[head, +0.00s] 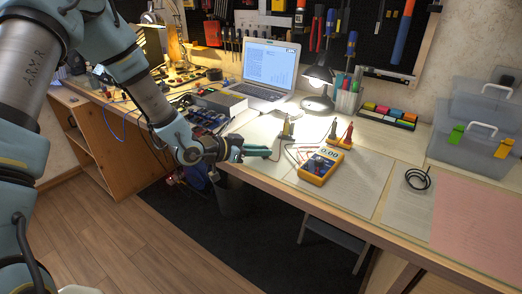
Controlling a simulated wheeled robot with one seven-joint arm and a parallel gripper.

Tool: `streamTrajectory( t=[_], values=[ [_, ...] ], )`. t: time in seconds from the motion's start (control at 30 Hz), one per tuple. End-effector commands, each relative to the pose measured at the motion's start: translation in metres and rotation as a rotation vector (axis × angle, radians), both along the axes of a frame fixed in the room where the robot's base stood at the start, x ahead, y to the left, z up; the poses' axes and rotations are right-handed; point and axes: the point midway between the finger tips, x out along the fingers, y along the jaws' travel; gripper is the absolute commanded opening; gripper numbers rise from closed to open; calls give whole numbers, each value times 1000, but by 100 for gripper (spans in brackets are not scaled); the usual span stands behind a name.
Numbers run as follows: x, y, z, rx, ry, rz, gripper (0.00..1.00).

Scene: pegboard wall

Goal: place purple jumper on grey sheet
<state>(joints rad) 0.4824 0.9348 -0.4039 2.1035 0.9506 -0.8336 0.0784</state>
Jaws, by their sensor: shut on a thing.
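My gripper (268,152), at the end of my arm, is over the front edge of the workbench, left of the yellow multimeter. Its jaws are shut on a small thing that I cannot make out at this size. I cannot pick out a purple jumper anywhere in the head view. A pale grey sheet (402,222) lies flat on the bench, right of the multimeter and between a cream sheet and a pink sheet. A black coiled cable (418,180) rests on its upper part. My gripper is well to the left of the grey sheet.
The yellow multimeter (320,166) and its leads lie on the cream sheet (350,197). The pink sheet (478,225) is at the right. Behind are a laptop (268,68), a lamp (318,85), a pen cup (347,100) and clear boxes (480,120). The grey sheet's front part is bare.

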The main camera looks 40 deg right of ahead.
Motion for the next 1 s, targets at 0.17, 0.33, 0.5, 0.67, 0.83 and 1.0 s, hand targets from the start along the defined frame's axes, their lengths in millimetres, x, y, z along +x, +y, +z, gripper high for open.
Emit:
streamTrajectory(
  t=[0.17,0.33,0.5,0.67,0.83,1.0],
  values=[
    [0,0,-2,0,0,0,0],
    [0,0,-3,0,0,0,31],
    [0,0,-3,0,0,0,48],
    [0,0,-3,0,0,0,48],
    [0,1,3,0,0,1,48],
    [5,26,11,0,-2,2,48]
  ],
)
